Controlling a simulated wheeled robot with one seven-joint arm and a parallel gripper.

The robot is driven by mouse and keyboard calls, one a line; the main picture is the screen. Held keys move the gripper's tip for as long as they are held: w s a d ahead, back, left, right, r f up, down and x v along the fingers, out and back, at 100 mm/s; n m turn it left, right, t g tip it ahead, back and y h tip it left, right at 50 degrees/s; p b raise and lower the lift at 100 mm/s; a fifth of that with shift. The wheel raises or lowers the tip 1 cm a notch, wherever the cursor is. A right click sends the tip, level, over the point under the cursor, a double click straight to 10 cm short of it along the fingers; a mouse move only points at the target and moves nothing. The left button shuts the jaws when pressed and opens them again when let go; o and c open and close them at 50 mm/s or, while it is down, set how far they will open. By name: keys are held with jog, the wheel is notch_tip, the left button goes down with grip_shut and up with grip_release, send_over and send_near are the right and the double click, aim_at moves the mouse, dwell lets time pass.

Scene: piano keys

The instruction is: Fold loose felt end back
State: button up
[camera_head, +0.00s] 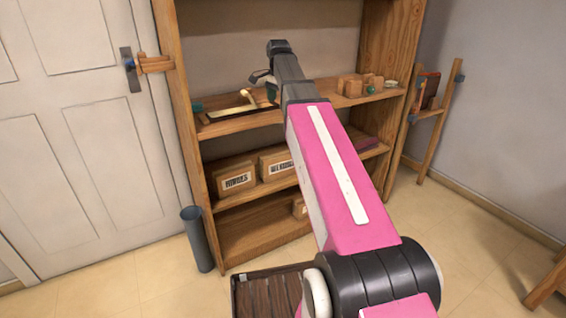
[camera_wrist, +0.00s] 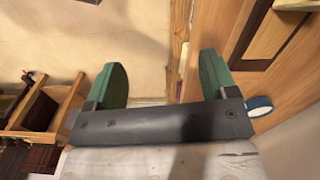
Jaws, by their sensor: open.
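My gripper (camera_head: 262,79) is at the upper shelf of the bookcase, above and beside a flat dark-framed board (camera_head: 238,113). A pale, bent strip (camera_head: 236,111) lies on or over that board; I cannot tell whether it is felt or a key. In the wrist view my gripper (camera_wrist: 162,78) has its two green fingers wide apart with nothing between them. Pale floor and a shelf edge show beyond the gap. The dark-framed board (camera_wrist: 255,32) shows at the upper right of the wrist view, right of the fingers. No loose felt end can be made out.
The wooden bookcase (camera_head: 176,95) stands against the wall. Wooden blocks (camera_head: 352,86) and a green ball (camera_head: 371,89) sit on the upper shelf's right. A blue tape roll (camera_wrist: 258,106) lies near the right finger.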

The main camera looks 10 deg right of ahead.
jog(key=s+f+n, duration=0.3)
jog(key=s+f, duration=0.1)
jog(key=f, duration=0.7)
jog(key=s+f+n, duration=0.3)
jog(key=f, duration=0.8)
jog(key=shift+s+a, duration=0.15)
jog(key=shift+s, duration=0.2)
